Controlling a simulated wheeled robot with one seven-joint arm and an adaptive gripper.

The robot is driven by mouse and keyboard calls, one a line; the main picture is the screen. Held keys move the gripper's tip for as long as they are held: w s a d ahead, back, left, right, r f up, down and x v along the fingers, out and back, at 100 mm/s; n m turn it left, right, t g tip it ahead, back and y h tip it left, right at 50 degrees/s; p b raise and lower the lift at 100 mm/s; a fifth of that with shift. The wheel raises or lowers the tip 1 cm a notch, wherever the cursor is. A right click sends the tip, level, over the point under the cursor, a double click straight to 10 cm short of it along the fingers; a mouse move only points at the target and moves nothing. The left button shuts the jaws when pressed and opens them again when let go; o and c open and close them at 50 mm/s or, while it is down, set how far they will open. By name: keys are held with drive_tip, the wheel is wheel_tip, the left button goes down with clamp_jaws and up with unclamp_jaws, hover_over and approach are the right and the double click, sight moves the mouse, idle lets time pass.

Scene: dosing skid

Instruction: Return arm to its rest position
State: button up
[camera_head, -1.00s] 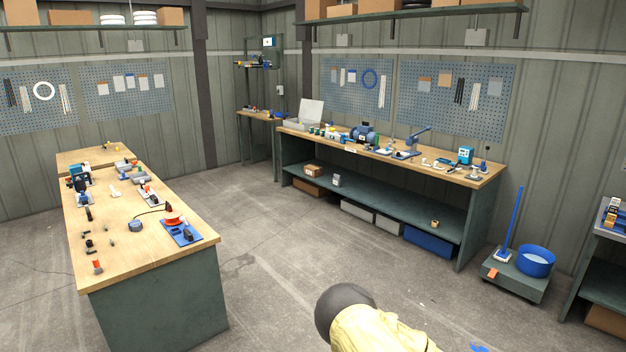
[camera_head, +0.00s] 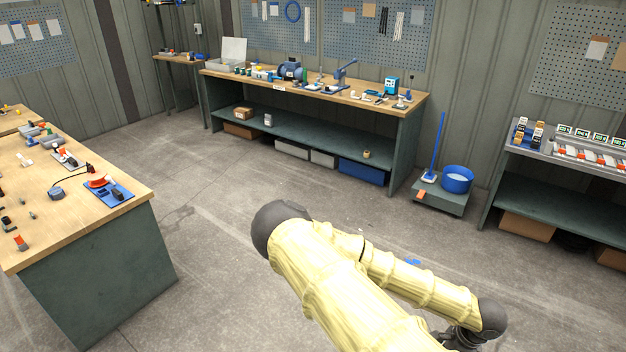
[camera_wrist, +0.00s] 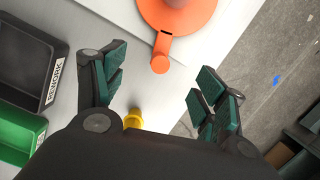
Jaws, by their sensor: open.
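My gripper (camera_wrist: 158,88) shows in the wrist view with its two green-padded fingers spread wide apart and nothing between the pads. It hangs above a pale surface (camera_wrist: 85,30). My arm, in a yellow sleeve with dark joints, is folded at the bottom of the head view. The gripper's fingers cannot be made out in the head view; only dark wrist parts show at the lower right.
An orange round part with a tab (camera_wrist: 162,50) and a yellow piece (camera_wrist: 133,118) lie below my gripper. A black bin labelled REWORK (camera_wrist: 30,65) and a green bin (camera_wrist: 20,135) are at left. A wooden-topped bench (camera_head: 80,210), back workbench (camera_head: 400,110) and cart (camera_head: 440,195) surround open floor.

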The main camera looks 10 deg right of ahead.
drive_tip(key=x, duration=0.6)
drive_tip(key=shift+s+a+m+b, duration=0.4)
drive_tip(key=shift+m+b, duration=0.3)
drive_tip(key=shift+b, duration=0.3)
drive_tip(key=shift+s+a+r+m+b, duration=0.15)
drive_tip(key=shift+s+a+m+b, duration=0.35)
drive_tip(key=shift+m, duration=0.3)
drive_tip(key=shift+d+r, duration=0.1)
